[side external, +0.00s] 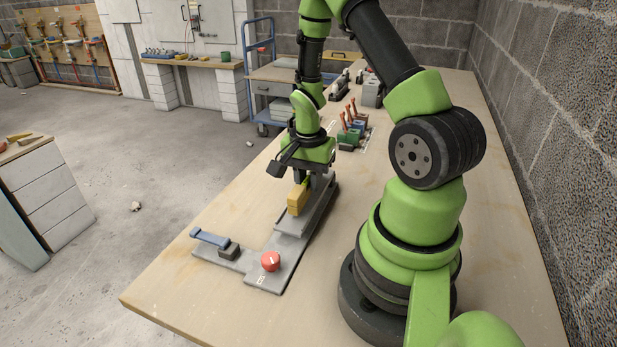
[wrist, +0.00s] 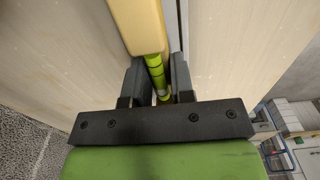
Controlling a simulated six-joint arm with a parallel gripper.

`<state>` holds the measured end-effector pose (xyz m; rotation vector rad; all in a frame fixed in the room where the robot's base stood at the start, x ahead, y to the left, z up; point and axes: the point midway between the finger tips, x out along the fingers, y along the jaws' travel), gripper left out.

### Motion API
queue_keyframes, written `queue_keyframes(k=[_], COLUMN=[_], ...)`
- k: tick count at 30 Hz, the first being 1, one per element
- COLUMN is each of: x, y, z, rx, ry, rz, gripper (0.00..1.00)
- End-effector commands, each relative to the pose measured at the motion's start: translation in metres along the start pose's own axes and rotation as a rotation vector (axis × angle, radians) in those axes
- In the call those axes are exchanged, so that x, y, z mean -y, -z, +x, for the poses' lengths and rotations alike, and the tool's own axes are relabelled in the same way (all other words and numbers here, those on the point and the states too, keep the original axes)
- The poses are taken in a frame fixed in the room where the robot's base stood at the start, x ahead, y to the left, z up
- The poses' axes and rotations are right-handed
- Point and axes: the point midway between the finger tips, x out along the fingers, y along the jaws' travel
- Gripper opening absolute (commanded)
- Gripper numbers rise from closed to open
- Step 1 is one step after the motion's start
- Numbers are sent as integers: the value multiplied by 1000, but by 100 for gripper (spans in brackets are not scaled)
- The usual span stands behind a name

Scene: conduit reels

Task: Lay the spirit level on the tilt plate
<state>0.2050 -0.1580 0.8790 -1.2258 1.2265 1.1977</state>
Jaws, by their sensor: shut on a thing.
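The spirit level has a yellow end block (side external: 297,199) and a green, dark-ringed middle; in the wrist view the yellow block (wrist: 138,24) is at the top and the green part (wrist: 156,75) runs down between the jaws. My gripper (side external: 306,178) is shut on the green part, seen between both fingers in the wrist view (wrist: 160,88). The grey tilt plate (side external: 293,222) is a long narrow plate on the bench, under the level in the side view. I cannot tell whether the level touches it. The level's other end is hidden by my gripper.
A red knob (side external: 270,261) and a blue lever (side external: 210,238) sit on the grey fixture at its near end. Several coloured blocks with red handles (side external: 352,128) stand farther back. The wooden bench (side external: 185,275) is clear at the front left.

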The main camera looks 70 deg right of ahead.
Motion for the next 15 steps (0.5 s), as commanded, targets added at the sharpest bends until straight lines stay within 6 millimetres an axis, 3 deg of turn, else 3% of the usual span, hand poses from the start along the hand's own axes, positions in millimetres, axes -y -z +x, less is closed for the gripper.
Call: queue_keyframes(k=[15], x=[0], y=[0], z=[8], rx=[-1], ry=[0], rz=[-1], gripper=[0])
